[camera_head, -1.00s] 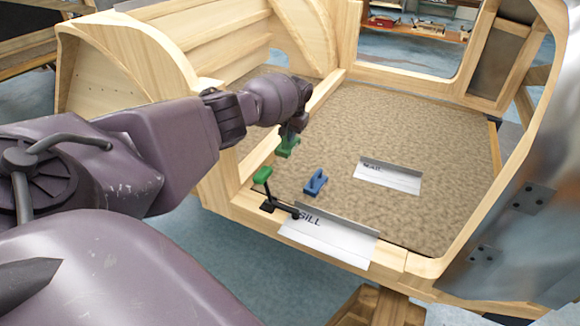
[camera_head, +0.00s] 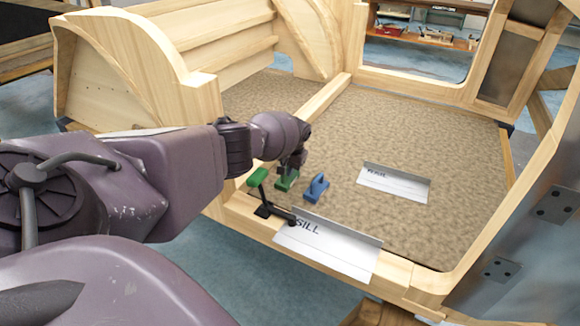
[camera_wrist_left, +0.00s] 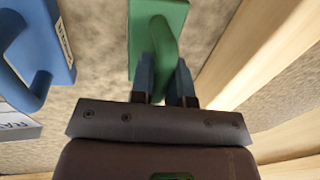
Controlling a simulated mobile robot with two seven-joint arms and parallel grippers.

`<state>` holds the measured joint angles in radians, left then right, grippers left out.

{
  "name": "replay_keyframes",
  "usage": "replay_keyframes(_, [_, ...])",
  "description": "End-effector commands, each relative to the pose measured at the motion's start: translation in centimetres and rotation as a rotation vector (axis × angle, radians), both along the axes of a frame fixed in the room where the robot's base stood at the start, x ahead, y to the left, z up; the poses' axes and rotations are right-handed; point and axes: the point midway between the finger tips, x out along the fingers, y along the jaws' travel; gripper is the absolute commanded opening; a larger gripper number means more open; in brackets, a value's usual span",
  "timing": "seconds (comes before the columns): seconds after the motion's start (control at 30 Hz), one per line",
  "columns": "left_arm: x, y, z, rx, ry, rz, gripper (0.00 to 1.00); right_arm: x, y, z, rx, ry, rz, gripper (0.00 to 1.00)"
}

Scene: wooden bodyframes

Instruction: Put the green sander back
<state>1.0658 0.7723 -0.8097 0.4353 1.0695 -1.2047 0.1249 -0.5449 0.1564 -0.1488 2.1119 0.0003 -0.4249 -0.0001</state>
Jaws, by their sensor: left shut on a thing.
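My left gripper (camera_head: 289,169) is shut on the green sander (camera_head: 286,182) over the carpeted floor (camera_head: 400,130) of the wooden frame. In the left wrist view the gripper's fingers (camera_wrist_left: 165,80) close around the handle of the green sander (camera_wrist_left: 145,30). The gripper partly hides the sander in the head view, and I cannot tell whether the sander touches the carpet. A blue sander (camera_head: 315,189) is just to its right, apart from it; it also shows in the left wrist view (camera_wrist_left: 38,55). My right gripper is not in view.
A clamp with a green handle (camera_head: 257,177) stands on the front wooden sill (camera_head: 245,216), close to the gripper. A white SILL card (camera_head: 325,250) lies beside it. Another lettered card (camera_head: 395,185) stands on the carpet. Carpet behind the blue sander is clear.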

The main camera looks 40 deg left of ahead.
Motion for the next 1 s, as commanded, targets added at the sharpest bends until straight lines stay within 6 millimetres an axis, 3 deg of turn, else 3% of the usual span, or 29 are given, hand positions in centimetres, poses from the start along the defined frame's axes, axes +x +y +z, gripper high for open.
replay_keyframes(0.23, [0.1,0.0,0.2,-0.001,-0.005,0.0,0.0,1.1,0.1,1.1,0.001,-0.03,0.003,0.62])
replay_keyframes(0.4, [0.1,0.0,-0.3,-0.001,-0.004,0.0,0.0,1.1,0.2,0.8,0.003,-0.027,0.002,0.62])
replay_keyframes(0.43, [0.1,0.0,-0.2,-0.001,-0.004,0.0,0.21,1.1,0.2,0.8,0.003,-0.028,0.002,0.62])
replay_keyframes(0.57, [0.1,0.0,-0.1,-0.001,-0.004,0.0,0.4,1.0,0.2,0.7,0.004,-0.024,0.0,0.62])
replay_keyframes(0.87, [0.1,0.0,0.0,0.0,-0.005,0.0,0.41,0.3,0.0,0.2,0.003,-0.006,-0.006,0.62])
replay_keyframes(1.0, [0.2,-0.1,1.3,-0.001,-0.01,0.0,0.41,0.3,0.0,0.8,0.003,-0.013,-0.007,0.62])
